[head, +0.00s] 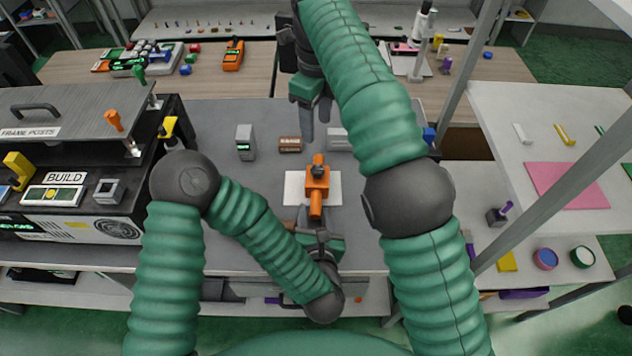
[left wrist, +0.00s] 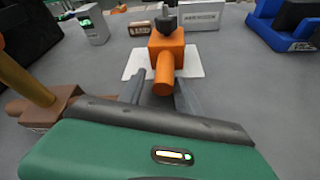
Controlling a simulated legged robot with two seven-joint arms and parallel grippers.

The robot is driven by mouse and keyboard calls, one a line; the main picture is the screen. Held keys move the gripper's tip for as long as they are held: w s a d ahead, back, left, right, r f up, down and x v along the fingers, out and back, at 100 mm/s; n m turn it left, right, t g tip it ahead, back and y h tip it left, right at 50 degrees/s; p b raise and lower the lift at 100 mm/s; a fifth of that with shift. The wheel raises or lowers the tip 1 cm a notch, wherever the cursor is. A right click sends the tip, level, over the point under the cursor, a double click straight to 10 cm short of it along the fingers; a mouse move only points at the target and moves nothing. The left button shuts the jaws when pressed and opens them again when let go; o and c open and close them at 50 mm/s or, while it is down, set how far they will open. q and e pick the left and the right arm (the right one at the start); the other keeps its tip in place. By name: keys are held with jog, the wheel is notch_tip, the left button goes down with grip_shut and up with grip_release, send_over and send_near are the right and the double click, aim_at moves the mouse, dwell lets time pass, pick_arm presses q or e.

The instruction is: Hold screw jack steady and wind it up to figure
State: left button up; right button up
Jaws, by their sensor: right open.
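The screw jack is an orange block (head: 317,182) with a dark knob on top and an orange cylindrical handle toward me. It stands on a white pad (head: 294,190), and it also shows in the left wrist view (left wrist: 166,48). My left gripper (head: 317,233) is in front of the handle. In the left wrist view its fingers (left wrist: 160,92) are spread on both sides of the handle end, with gaps visible. My right gripper (head: 315,118) is open, pointing down behind the jack. A grey box with a small green display (head: 245,142) stands at back left.
A brown labelled block (head: 290,145) and a pale labelled box (head: 338,139) stand behind the jack. A blue fixture (left wrist: 283,25) is at the right. A brown block with a tan post (left wrist: 45,105) is close at left. Bare grey table (head: 215,125) lies left of the pad.

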pick_arm(q)
jog(key=shift+d+f, duration=0.1)
jog(key=shift+d, duration=0.1)
jog(key=shift+a, duration=0.1)
jog(key=shift+s, duration=0.1)
jog(key=v, duration=0.7)
jog(key=shift+s, duration=0.1)
